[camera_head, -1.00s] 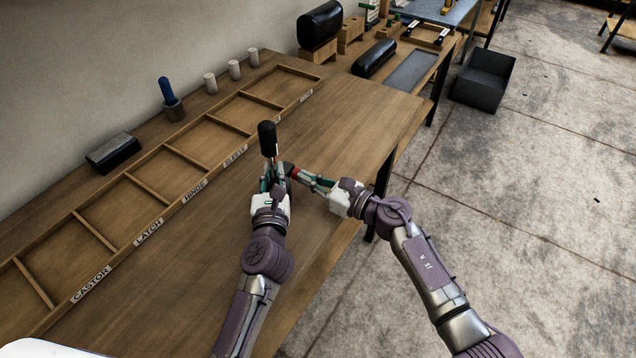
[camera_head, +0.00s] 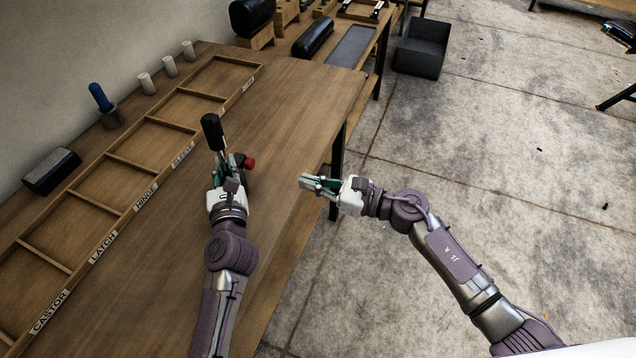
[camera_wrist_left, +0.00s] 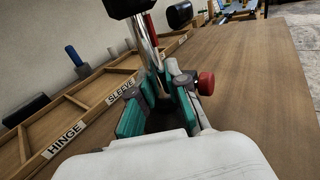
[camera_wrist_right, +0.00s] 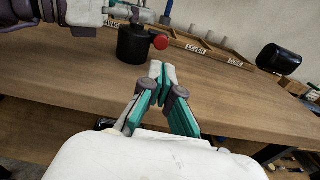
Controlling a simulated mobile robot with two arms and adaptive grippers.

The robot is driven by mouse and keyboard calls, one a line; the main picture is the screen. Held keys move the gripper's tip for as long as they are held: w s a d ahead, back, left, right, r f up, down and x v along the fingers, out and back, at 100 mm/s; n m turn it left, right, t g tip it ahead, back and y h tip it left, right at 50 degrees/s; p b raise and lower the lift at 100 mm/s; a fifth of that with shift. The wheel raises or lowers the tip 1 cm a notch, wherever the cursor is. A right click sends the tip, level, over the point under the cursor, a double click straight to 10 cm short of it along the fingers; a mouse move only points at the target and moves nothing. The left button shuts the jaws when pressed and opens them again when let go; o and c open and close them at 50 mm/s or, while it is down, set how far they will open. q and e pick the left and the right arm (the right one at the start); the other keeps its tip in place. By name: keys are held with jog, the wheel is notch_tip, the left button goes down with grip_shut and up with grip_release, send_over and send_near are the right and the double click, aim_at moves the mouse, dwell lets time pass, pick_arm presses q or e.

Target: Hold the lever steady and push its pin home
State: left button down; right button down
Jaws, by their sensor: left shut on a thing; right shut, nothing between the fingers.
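The lever has a black grip (camera_head: 212,131) on a shiny metal shaft (camera_wrist_left: 146,45) and stands nearly upright on the bench. My left gripper (camera_head: 221,168) is shut around the shaft below the grip. The pin's red head (camera_head: 249,162) sticks out to the right of the shaft; it also shows in the left wrist view (camera_wrist_left: 206,84) and right wrist view (camera_wrist_right: 160,42). A dark round base (camera_wrist_right: 133,46) stands under the lever; the pin's depth in it is hidden. My right gripper (camera_head: 305,181) is shut and empty, apart from the pin, beyond the bench's front edge.
A wooden tray with labelled compartments (camera_head: 133,211) runs along the bench (camera_head: 150,290). Behind it are pale cylinders (camera_head: 146,83), a blue-handled piece (camera_head: 100,97) in a holder and a black block (camera_head: 51,171). The bench between lever and front edge is clear.

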jog(key=shift+v, duration=0.9)
pick_arm(q)
jog(key=c, duration=1.1)
grip_release()
